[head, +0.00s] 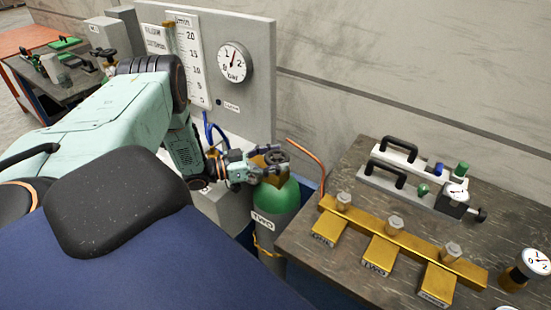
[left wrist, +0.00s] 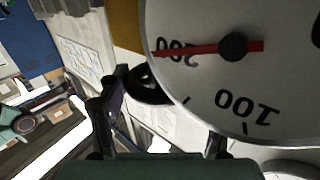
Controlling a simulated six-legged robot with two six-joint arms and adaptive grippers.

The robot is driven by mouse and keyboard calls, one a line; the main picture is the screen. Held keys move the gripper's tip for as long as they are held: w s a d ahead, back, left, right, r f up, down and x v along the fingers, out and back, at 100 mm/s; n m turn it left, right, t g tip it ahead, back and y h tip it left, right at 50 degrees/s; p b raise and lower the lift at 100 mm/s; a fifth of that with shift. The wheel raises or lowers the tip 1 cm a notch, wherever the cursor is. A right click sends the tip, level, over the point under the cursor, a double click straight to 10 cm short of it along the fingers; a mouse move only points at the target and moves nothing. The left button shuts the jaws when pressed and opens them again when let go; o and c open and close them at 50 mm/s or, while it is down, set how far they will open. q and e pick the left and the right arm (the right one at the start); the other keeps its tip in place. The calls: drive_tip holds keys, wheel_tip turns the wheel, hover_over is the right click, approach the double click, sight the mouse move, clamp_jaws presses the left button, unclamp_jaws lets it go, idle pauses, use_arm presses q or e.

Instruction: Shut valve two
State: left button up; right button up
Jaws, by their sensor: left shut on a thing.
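A green-topped gas cylinder (head: 275,196) with a TWO label stands upright beside the bench. A dark round handwheel (head: 274,157) sits on the brass valve at its top. My left gripper (head: 268,168) reaches in from the left and is shut on the handwheel. In the left wrist view my dark left finger (left wrist: 105,118) lies against the black handwheel (left wrist: 150,88). A large pressure dial (left wrist: 235,80) there, with its red needle near 200, hides part of the wheel and of the other finger. My right gripper is not in view.
The dark bench (head: 345,255) at right holds a brass manifold (head: 400,241) with several labelled blocks, black-handled devices (head: 400,165) and a small gauge (head: 537,262). A grey panel with a round bar gauge (head: 232,62) stands behind my arm. An orange pipe (head: 308,160) rises beside the cylinder.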

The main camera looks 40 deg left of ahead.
use_arm(q)
drive_tip(key=shift+r, duration=0.1)
idle(0.3)
drive_tip(key=o, duration=1.2)
drive_tip(key=shift+c, duration=0.2)
drive_tip(key=v, duration=1.2)
drive_tip(key=x, duration=1.2)
